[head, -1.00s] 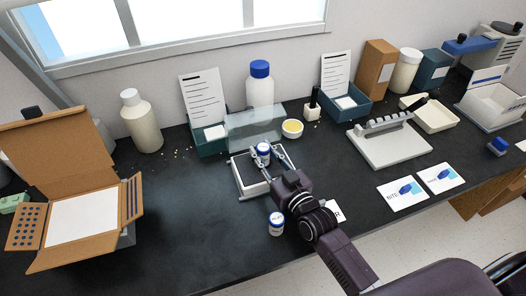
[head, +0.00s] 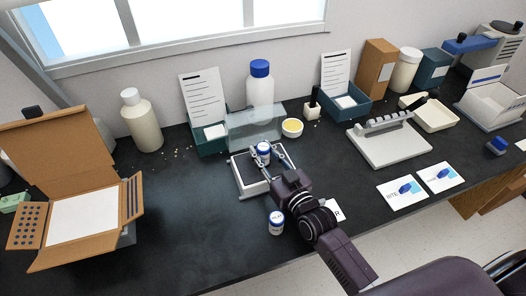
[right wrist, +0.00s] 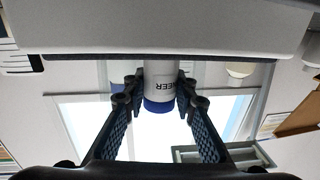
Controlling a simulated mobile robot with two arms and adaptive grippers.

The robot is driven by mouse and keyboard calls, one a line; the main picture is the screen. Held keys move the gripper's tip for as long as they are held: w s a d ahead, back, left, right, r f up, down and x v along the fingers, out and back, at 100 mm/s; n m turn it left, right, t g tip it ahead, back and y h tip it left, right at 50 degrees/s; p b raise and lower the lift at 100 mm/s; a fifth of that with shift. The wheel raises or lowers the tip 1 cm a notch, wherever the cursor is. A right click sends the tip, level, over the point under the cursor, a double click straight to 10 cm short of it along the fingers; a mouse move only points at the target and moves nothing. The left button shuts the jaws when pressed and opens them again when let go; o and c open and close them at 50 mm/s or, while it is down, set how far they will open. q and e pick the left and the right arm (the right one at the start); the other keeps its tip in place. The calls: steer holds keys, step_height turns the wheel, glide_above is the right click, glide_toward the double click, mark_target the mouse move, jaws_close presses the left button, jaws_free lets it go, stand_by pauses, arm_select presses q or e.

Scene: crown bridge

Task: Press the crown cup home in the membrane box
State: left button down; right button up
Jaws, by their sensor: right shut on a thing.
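The membrane box (head: 238,180) is a small pale tray on the black bench, with its clear lid (head: 254,124) standing open behind it. My right gripper (head: 264,156) reaches over the box and is shut on a small white cup with a blue cap (head: 264,147). In the right wrist view both fingers (right wrist: 161,92) clasp this cup (right wrist: 161,72), and its label reads upside down. The cup is over the box; I cannot tell whether its base touches the box floor. My left gripper is not in view.
An open cardboard box (head: 70,255) is at left, a white rack (head: 390,148) at right. Bottles and a teal bin (head: 207,148) stand behind.

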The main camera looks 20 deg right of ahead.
arm_select(q)
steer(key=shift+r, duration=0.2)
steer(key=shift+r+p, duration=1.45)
steer(key=shift+p, duration=0.25)
stand_by(4.4)
